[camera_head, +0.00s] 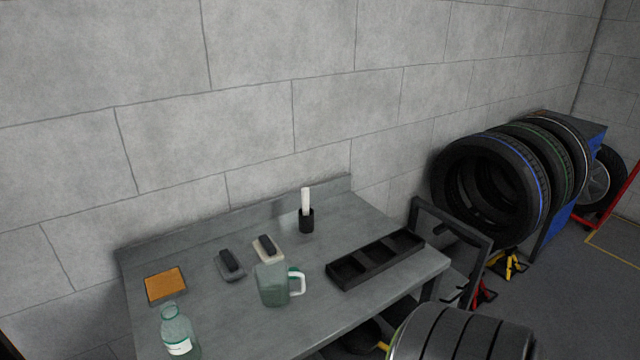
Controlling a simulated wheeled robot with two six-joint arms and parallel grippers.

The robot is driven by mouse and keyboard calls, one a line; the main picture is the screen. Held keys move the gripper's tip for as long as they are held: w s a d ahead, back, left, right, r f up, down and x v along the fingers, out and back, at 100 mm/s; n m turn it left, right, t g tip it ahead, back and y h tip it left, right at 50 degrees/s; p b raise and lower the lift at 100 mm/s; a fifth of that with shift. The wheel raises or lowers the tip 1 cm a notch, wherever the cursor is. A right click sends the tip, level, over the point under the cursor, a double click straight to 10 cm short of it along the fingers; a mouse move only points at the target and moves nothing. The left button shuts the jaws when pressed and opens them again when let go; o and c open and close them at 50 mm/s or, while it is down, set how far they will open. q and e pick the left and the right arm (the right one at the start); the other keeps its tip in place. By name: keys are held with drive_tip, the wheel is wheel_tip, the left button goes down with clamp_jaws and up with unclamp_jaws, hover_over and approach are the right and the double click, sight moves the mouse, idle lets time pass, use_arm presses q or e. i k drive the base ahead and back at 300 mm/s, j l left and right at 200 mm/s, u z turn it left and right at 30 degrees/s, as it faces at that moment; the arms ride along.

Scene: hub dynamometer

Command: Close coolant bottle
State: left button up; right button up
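A translucent green bottle (178,332) with a white label stands upright at the front left of the grey workbench (345,220); it looks like the coolant bottle. Its neck points up, and I cannot make out a separate cap on or near it. The bottom of the bottle is close to the lower edge of the picture. Neither of my grippers shows in the head view.
On the bench are a green jug (272,284) with a pale handle, an orange pad (165,285), two small dark-topped blocks (229,264) (267,248), a black holder (306,222) with a white stick, and a black compartment tray (345,275). Tyres (490,190) stand at right.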

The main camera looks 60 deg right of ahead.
sight(178, 334)
drive_tip(key=j+z, duration=0.15)
drive_tip(key=z, duration=0.35)
drive_tip(key=j+z, duration=0.1)
drive_tip(key=z, duration=0.35)
drive_tip(key=j+z, duration=0.15)
drive_tip(key=z, duration=0.35)
drive_tip(key=i+l, duration=0.15)
drive_tip(key=l, duration=0.2)
drive_tip(key=i+l+z, duration=0.1)
drive_tip(key=l, duration=0.25)
drive_tip(key=i+l, duration=0.3)
drive_tip(key=k+j, duration=0.25)
drive_tip(key=j, duration=0.15)
drive_tip(key=k+j+u, duration=0.1)
drive_tip(key=k+j, duration=0.15)
drive_tip(key=j, duration=0.15)
drive_tip(key=i+l+u, duration=0.1)
drive_tip(key=u, duration=1.5)
drive_tip(key=k+l+u, duration=0.15)
drive_tip(key=k+l, duration=0.5)
drive_tip(key=l, duration=0.15)
drive_tip(key=k+l, duration=0.5)
drive_tip(key=l, duration=0.15)
